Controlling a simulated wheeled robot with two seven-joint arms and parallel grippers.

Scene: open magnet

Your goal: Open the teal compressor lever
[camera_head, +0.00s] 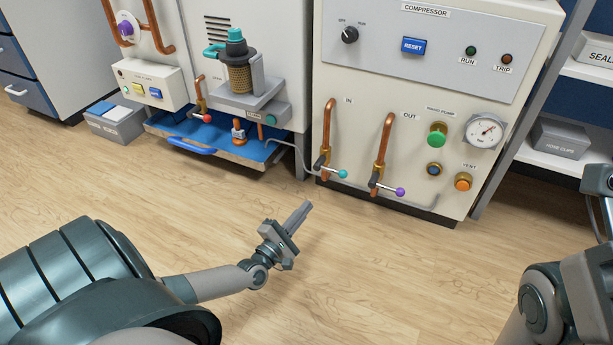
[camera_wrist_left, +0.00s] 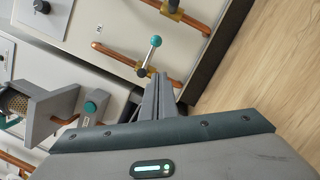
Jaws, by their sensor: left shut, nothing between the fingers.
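The teal compressor lever (camera_head: 342,174) has a teal ball knob on a metal rod and sits low on the compressor front, at the foot of the copper pipe marked IN. In the left wrist view the teal knob (camera_wrist_left: 155,41) shows just beyond the fingertips, with its rod slanting down to the valve. My left gripper (camera_head: 305,206) is shut and empty, in front of the compressor and apart from the lever in the head view. Its closed fingers also show in the left wrist view (camera_wrist_left: 158,82). My right arm shows at the right edge; its fingertips are not visible.
A purple-knobbed lever (camera_head: 399,192) sits just right of the teal one, under OUT. The compressor (camera_head: 345,105) also carries a gauge (camera_head: 483,131), a green knob (camera_head: 437,135) and an orange knob (camera_head: 463,182). A blue tray (camera_head: 215,135) stands left. The wooden floor in front is clear.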

